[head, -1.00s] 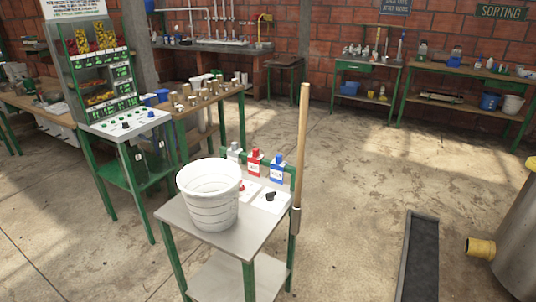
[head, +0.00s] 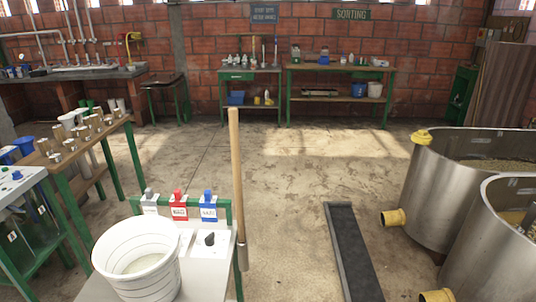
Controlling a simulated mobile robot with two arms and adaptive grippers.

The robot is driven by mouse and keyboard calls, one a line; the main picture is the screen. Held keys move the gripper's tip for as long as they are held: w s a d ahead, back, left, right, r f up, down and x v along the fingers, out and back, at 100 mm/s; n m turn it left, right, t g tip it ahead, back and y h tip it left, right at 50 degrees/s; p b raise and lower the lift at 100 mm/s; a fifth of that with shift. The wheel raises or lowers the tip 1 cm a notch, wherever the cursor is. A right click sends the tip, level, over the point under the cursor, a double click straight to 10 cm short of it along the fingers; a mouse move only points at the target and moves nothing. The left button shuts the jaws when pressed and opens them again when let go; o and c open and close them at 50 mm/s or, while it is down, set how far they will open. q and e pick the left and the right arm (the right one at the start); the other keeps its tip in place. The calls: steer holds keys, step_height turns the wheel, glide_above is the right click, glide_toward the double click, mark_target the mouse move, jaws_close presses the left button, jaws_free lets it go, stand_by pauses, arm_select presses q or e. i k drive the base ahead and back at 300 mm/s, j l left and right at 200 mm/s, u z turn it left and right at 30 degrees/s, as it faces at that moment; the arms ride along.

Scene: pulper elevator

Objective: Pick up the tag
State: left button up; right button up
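Three small pieces with white labels sit in a row at the green rail of a small stand: a grey one (head: 150,202), a red one (head: 179,206) and a blue one (head: 208,206). Their label text is too small to read surely, and I cannot tell which one is the tag. Below them, a white plate (head: 212,249) with a dark knob (head: 210,239) lies on the stand's top. Neither of my grippers is in view.
A white bucket (head: 137,262) stands on the stand's left. A long wooden-handled tool (head: 236,170) stands upright at its right edge. A dark floor channel (head: 352,255) and metal tanks (head: 440,185) lie right. Open floor (head: 300,165) stretches behind to the benches (head: 335,68).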

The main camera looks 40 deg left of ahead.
mark_target(149, 202)
steer(key=k+j+z, duration=0.15)
steer(key=j, duration=0.3)
steer(key=k+j+z, duration=0.1)
steer(key=j, duration=0.35)
steer(key=k+j+z, duration=0.15)
steer(key=j, duration=0.3)
steer(key=k+j+z, duration=0.1)
steer(key=k+j, duration=0.15)
steer(key=j, duration=0.15)
steer(key=k+j+z, duration=0.15)
steer(key=j, duration=0.25)
steer(key=k+j+z, duration=0.15)
steer(key=k+j, duration=0.15)
steer(key=j, duration=0.1)
